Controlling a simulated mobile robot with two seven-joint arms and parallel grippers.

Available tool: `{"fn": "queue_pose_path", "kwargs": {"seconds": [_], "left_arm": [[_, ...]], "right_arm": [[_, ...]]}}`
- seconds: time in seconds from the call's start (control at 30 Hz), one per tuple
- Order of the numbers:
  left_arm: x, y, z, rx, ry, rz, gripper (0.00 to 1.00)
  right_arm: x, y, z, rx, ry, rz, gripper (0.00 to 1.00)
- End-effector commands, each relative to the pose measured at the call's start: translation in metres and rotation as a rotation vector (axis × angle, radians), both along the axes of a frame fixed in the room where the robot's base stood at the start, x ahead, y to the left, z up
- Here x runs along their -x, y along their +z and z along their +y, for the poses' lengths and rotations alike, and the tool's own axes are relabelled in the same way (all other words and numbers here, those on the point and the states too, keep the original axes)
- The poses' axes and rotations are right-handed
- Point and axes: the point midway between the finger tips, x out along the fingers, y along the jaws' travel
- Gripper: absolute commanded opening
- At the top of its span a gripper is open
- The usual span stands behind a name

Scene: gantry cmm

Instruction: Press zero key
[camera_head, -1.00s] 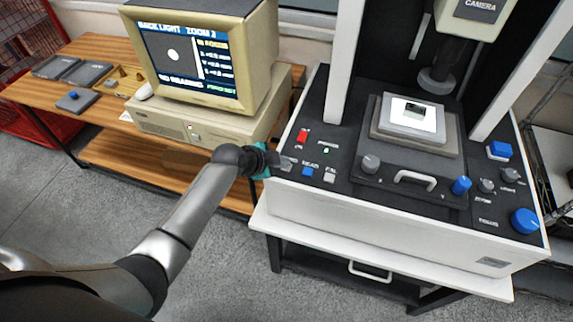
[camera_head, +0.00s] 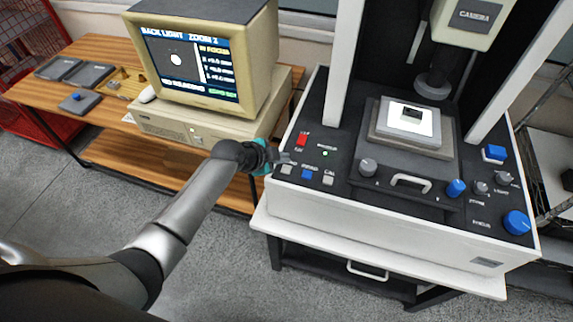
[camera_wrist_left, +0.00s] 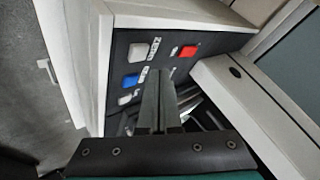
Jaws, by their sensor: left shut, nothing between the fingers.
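The zero key (camera_head: 286,169) is a small pale square key at the left end of the front-left key row, with a blue key and another pale key to its right. In the left wrist view the zero key (camera_wrist_left: 137,50) is the upper pale key. My left gripper (camera_head: 288,158) is shut and empty. Its tips are just behind the zero key in the head view. In the left wrist view the fingers (camera_wrist_left: 157,78) end to the right of the keys and do not cover the zero key; I cannot tell their exact height. My right gripper is out of view.
A red switch (camera_head: 302,140) is behind the key row. A white post (camera_head: 345,75) rises at its right. Knobs and a handle line the panel's front.

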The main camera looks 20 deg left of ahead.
Motion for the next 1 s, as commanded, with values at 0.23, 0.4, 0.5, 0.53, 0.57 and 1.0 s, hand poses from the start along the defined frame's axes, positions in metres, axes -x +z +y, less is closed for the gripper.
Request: {"fn": "queue_pose_path", "kwargs": {"seconds": [0.23, 0.4, 0.5, 0.53, 0.57, 1.0], "left_arm": [[0.000, 0.030, 0.000, 0.000, -0.001, -0.002, 0.00], [0.000, 0.036, 0.000, 0.001, 0.000, 0.000, 0.00], [0.000, 0.034, 0.000, 0.001, 0.000, 0.000, 0.00], [0.000, 0.034, 0.000, 0.001, 0.000, 0.000, 0.00], [0.000, 0.034, 0.000, 0.001, 0.001, 0.000, 0.00], [0.000, 0.034, 0.000, 0.001, 0.000, 0.000, 0.00]], "right_arm": [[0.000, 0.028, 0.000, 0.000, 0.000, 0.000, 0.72], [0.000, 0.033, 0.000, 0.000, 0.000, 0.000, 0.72], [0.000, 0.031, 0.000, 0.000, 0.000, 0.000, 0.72], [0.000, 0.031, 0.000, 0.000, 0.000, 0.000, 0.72], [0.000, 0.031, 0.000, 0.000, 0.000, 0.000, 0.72], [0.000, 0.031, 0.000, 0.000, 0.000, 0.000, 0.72]]}}
